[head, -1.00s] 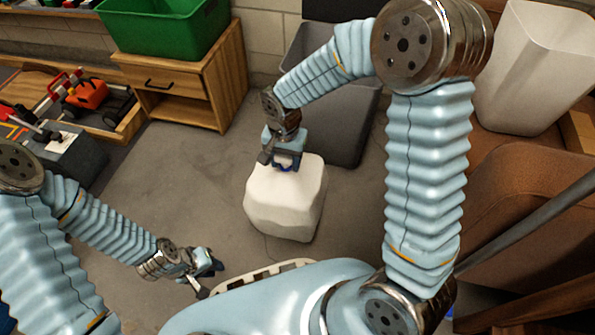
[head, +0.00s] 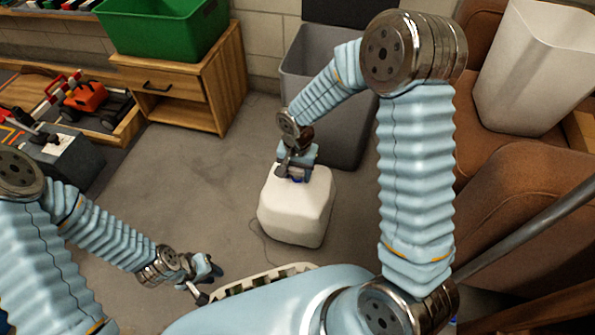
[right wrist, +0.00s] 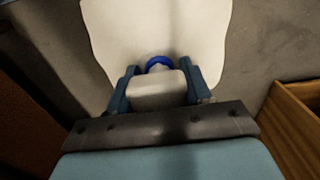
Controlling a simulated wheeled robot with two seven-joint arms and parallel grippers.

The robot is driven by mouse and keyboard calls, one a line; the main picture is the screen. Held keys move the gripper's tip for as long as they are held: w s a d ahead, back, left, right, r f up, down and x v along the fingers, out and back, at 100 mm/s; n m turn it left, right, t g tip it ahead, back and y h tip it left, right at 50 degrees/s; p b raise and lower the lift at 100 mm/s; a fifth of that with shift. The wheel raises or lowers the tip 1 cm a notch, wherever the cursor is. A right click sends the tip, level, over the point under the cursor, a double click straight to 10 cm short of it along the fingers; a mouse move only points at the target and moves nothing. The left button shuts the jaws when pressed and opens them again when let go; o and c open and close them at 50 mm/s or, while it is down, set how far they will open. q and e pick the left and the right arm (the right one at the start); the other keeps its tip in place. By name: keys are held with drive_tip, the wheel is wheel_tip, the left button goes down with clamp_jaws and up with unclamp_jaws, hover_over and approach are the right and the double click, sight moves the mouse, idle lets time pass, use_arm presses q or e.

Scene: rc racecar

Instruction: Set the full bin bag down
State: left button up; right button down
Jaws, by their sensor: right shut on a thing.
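The full bin bag (head: 296,212) is a white, rounded block-shaped bag near the middle of the head view, above or on the grey floor; I cannot tell whether it touches. My right gripper (head: 296,172) is at its top, shut on its neck. In the right wrist view the two blue fingers (right wrist: 158,92) sit either side of the white neck, with a blue tie (right wrist: 160,64) between them, and the white bag (right wrist: 158,25) spreads beyond. My left gripper (head: 212,280) hangs empty at the lower left, apart from the bag; its jaw opening is too small to tell.
A grey bin (head: 345,135) stands behind the bag. A wooden cabinet (head: 185,90) with a green crate (head: 165,30) is at the back left. A brown armchair (head: 525,200) and a white bin (head: 533,75) are at the right. Grey floor (head: 190,190) left of the bag is clear.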

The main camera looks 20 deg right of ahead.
drive_tip(key=shift+f, duration=0.15)
drive_tip(key=shift+c, duration=2.4)
unclamp_jaws()
drive_tip(key=shift+r, duration=0.45)
wheel_tip(320, 180, up, 11)
drive_tip(key=p, duration=0.2)
drive_tip(key=shift+r+p, duration=0.2)
drive_tip(key=shift+p, duration=0.2)
